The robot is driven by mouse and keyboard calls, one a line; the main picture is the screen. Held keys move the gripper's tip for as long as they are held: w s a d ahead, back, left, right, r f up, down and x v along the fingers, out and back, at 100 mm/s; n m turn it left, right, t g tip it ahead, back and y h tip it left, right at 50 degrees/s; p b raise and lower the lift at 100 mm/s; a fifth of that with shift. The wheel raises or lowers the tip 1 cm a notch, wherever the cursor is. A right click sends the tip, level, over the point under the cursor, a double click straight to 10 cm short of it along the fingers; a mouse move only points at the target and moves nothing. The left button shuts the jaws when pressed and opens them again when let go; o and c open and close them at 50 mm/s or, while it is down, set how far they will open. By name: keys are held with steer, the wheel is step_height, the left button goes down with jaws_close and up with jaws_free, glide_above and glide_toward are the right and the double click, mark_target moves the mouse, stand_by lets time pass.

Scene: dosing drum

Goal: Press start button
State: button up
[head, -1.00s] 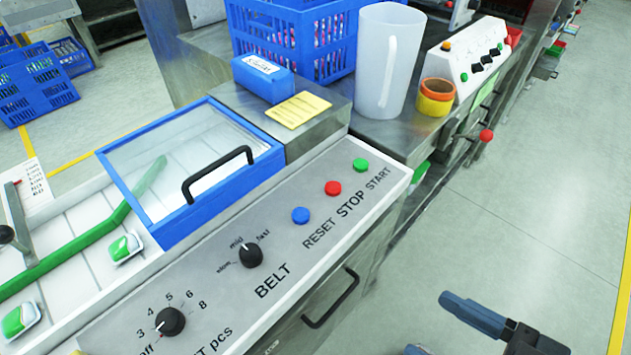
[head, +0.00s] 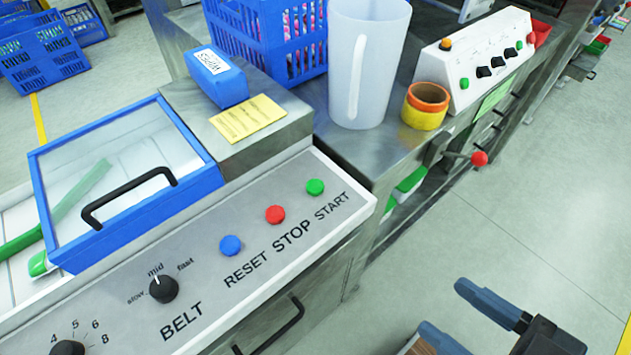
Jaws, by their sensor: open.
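The green start button (head: 315,187) sits at the right end of the sloped control panel (head: 207,265), above the printed word START. The red stop button (head: 275,214) and the blue reset button (head: 230,246) are to its left in a row. My gripper (head: 455,312) is at the bottom right, over the floor and apart from the panel. Its two fingers are spread, and part of it is cut off by the lower picture edge.
A clear lid with a blue frame and black handle (head: 128,199) adjoins the panel. A blue wipes pack (head: 216,78), yellow note (head: 248,118), white jug (head: 367,65) and tape rolls (head: 425,106) stand behind. A red-knobbed lever (head: 479,158) sticks out right.

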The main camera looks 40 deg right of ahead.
jaws_close()
stand_by(0.4)
stand_by(1.0)
